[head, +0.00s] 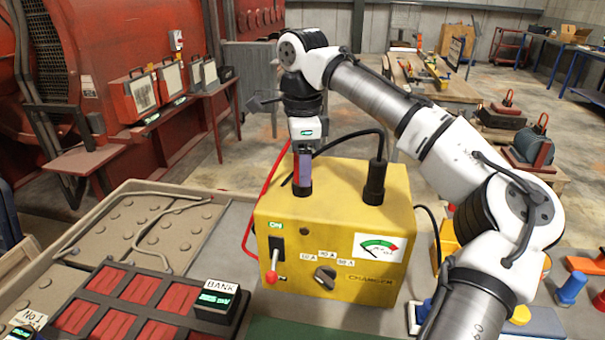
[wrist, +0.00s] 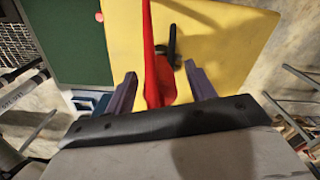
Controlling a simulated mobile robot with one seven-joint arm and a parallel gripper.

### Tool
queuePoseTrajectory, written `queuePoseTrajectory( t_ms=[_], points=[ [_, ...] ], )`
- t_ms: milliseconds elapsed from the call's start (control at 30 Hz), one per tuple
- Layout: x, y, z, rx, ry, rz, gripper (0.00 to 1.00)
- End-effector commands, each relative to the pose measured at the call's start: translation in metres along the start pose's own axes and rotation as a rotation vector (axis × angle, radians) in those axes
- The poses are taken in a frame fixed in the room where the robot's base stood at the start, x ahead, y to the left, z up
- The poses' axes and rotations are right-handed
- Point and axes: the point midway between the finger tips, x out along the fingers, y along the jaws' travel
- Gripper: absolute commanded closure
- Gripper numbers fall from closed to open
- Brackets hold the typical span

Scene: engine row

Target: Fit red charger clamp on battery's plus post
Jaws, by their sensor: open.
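My gripper (head: 302,172) points down over the left part of the yellow charger's (head: 345,283) top in the head view. In the wrist view my gripper (wrist: 160,73) is open, its two purple fingers apart on either side of the red clamp (wrist: 164,84). A red cable (wrist: 148,35) runs from the clamp. In the head view the red cable (head: 268,190) loops down the charger's left side, and the clamp is mostly hidden by the fingers. I cannot make out the battery's plus post.
A black holder with a cable (head: 375,180) stands on the charger's right top. A red-celled tray labelled BANK (head: 215,300) lies lower left, near a tan capped casing (head: 165,235). A red-tipped lever (head: 272,265) juts from the charger's front. Blue and orange parts (head: 572,288) lie right.

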Motion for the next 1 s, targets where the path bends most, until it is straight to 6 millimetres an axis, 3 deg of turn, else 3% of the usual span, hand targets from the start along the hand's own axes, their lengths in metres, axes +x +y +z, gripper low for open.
queuePoseTrajectory(
  t_ms=[267,700,1000],
  points=[
    [0.0043,0.0001,-0.0001,0.001,0.000,0.001,0.45],
    [0.0039,0.0000,0.0000,0.000,0.000,0.001,1.00],
    [0.0017,-0.0001,0.0002,0.000,0.000,-0.001,1.00]
  ],
)
